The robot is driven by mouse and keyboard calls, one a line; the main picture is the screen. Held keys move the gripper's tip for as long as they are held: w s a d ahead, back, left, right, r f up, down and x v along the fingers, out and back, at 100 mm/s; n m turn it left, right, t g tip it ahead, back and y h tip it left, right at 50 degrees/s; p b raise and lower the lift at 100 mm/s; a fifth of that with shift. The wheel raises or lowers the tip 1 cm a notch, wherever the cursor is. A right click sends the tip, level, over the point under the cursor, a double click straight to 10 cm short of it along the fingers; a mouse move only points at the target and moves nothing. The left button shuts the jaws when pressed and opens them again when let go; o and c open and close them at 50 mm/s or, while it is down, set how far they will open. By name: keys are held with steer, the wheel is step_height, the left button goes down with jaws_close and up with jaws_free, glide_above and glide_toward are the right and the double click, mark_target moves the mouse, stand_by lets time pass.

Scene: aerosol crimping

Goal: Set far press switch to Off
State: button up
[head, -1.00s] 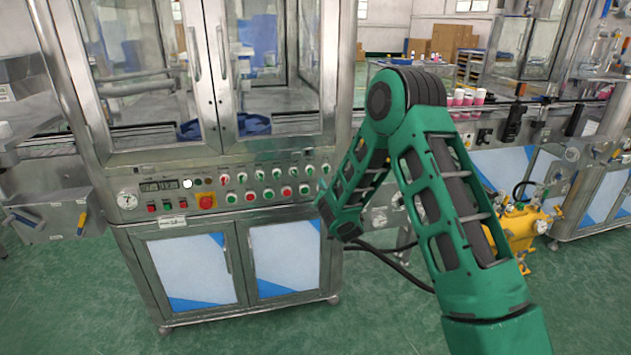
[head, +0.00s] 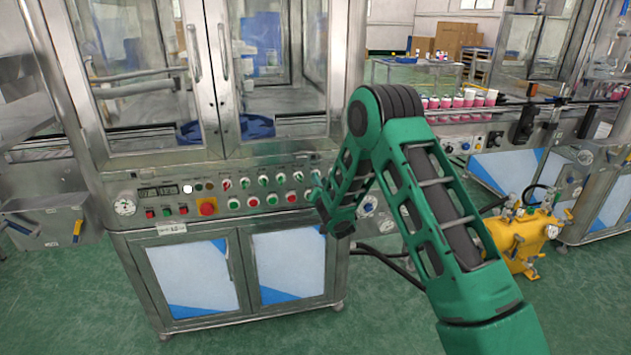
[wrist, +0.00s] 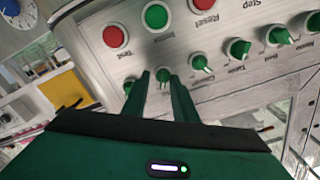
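The control panel (head: 222,192) on the steel machine carries an upper row of rotary switches with green handles. The far press switch cannot be picked out surely by label, as the small text is unreadable. In the wrist view, one green-handled switch (wrist: 162,82) lies between the fingertips of my gripper (wrist: 160,76). Another switch (wrist: 128,86) sits just left of the fingers, and a third (wrist: 200,63) just to their right. My gripper is open, its two green fingers parted; contact with the switch cannot be told. In the head view, my arm mostly hides the gripper at the panel's right end.
A red button (wrist: 115,36) and a green button (wrist: 155,16) lie close to the fingers. A red emergency stop (head: 207,207) is farther left. A yellow pump unit (head: 525,238) stands on the floor at right.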

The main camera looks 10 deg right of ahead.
steer(key=shift+w+a, duration=0.1)
steer(key=shift+w, duration=0.2)
steer(key=shift+a, duration=0.15)
jaws_close()
